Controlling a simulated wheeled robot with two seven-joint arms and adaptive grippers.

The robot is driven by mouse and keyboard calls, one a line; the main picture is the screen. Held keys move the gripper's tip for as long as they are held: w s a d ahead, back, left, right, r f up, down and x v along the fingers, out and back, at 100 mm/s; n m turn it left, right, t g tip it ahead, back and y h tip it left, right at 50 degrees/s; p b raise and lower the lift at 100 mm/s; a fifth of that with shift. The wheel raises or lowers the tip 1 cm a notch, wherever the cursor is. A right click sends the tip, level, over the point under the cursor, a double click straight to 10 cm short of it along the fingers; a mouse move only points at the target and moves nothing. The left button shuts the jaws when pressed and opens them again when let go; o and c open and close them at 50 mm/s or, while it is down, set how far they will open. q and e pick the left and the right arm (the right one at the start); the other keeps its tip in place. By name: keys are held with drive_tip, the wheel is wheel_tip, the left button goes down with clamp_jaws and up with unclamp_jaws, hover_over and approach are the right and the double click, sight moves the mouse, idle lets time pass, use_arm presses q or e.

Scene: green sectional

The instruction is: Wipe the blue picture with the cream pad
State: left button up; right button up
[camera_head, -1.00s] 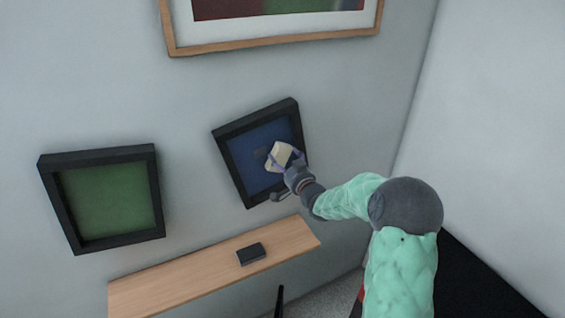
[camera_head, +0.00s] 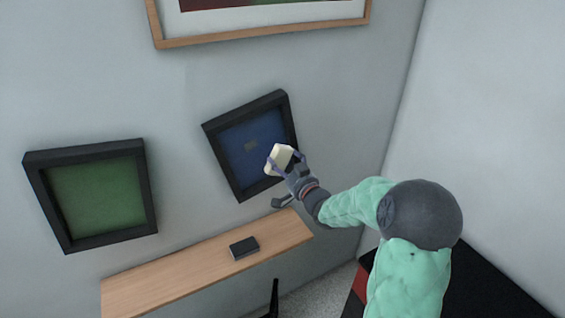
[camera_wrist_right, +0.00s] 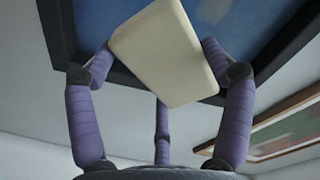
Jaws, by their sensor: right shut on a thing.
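My right gripper (camera_head: 281,165) is shut on the cream pad (camera_head: 279,157), in front of the picture's right side. In the right wrist view the pad (camera_wrist_right: 165,55) sits between the purple fingers and covers part of the picture and frame. I cannot tell whether the pad touches the picture. My left gripper is not in view.
A green picture (camera_head: 98,197) in a black frame hangs at the left. A wooden shelf (camera_head: 180,275) below carries a small dark box (camera_head: 244,247). A large wood-framed picture (camera_head: 260,35) hangs above. A white wall (camera_head: 490,120) stands at the right.

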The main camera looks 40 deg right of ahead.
drive_tip(key=shift+v, duration=1.55)
drive_tip(key=p, duration=0.1)
approach(258, 143)
drive_tip(key=shift+x, duration=2.35)
drive_tip(key=shift+d, duration=0.15)
drive_tip(key=shift+b+x, duration=0.3)
drive_tip(key=shift+x, duration=0.7)
